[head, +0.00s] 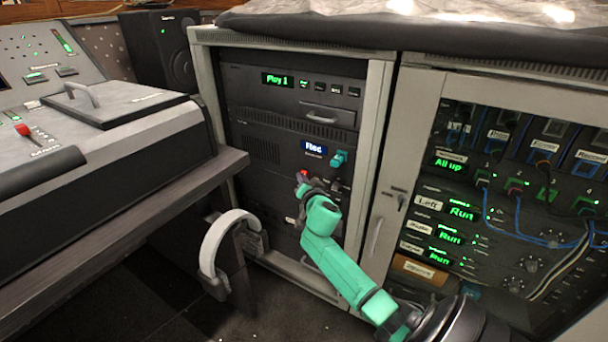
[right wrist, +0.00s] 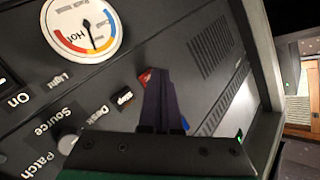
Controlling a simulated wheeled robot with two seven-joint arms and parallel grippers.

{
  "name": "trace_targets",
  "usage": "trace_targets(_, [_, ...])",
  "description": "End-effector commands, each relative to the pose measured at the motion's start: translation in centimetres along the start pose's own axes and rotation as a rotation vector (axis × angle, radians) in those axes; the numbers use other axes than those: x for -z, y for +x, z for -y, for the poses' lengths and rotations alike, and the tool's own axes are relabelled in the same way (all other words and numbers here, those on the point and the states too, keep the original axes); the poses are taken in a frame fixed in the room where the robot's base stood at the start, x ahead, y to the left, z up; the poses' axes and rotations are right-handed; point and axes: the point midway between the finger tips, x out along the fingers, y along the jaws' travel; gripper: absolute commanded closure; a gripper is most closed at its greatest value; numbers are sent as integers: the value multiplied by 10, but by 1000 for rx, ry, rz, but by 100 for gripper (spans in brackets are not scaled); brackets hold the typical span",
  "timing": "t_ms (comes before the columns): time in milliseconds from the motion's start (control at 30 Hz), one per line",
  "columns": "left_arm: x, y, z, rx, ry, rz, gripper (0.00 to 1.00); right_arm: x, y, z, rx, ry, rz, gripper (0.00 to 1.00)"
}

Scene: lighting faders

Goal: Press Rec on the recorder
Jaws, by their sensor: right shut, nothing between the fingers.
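The recorder (head: 265,148) is a dark unit in the left rack, with a small blue panel (head: 317,147) that reads "Rec". A red spot (head: 303,173) shows below that panel, right at my right gripper (head: 303,182). In the right wrist view my right gripper (right wrist: 160,102) is shut and empty, its dark fingers pointing at the panel. A red button (right wrist: 146,76) shows at the fingertips, partly hidden by them. I cannot tell whether they touch it. My left gripper is not in view.
The grey rack frame (head: 375,130) borders the panel on the right. A teal part (head: 338,158) sticks out near my gripper. A round dial (right wrist: 85,30) and knob (right wrist: 67,143) are on the panel. A desk with a console (head: 110,130) stands left.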

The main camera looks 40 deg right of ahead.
Motion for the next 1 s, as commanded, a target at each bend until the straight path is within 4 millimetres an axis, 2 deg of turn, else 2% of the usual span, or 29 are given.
trace_targets(200, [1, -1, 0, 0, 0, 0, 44, -5, -8, 5, 0, 1, 0, 100])
trace_targets(533, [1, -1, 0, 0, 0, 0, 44, -8, -10, 7, 1, 0, 1, 100])
trace_targets(1000, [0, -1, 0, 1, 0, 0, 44, -30, -41, 30, 1, 2, 1, 100])
